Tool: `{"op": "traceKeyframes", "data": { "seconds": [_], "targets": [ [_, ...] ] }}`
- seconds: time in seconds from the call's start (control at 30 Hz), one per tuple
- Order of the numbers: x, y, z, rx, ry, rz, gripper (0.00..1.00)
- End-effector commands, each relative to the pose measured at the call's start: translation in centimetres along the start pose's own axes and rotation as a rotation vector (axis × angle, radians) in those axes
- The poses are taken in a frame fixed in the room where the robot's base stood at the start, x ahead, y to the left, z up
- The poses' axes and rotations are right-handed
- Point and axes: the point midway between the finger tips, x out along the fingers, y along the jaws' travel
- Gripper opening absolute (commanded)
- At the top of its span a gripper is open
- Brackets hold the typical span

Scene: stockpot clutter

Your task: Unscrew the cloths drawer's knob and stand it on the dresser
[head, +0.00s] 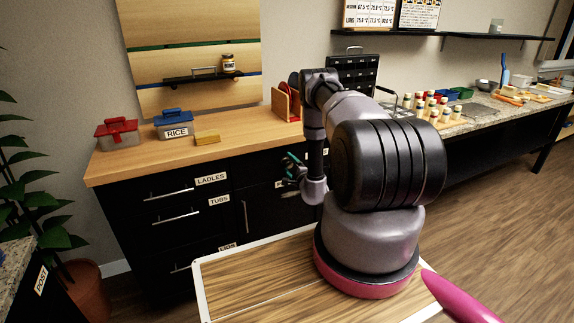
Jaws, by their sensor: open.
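The dresser (130,203) is black with a pale wooden top (240,141) and stands behind my arm. Its left drawers have bar handles and labels reading LADLES (211,179) and TUBS (219,200). I cannot read a cloths label; labels to the right are partly covered by my arm, and no round knob can be made out. My gripper (291,168), with teal fingertips, is open in front of the dresser's right part, below the top's front edge. I cannot tell whether it touches anything.
Bare top lies between block and rack. A wall shelf (210,76) holds a jar. A counter with several bottles (432,107) is at right.

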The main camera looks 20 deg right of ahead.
Motion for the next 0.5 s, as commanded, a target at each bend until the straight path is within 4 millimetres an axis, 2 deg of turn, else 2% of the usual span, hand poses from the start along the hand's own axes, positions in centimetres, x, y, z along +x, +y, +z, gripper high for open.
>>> {"op": "traceKeyframes", "data": {
  "seconds": [0.17, 0.4, 0.5],
  "targets": [
    [0.02, -0.01, 0.01, 0.136, 0.001, -0.001, 0.81],
    [0.00, 0.00, -0.03, 0.443, 0.001, -0.001, 0.81],
    [0.01, 0.01, 0.02, 0.508, 0.000, -0.001, 0.81]
  ]
}}
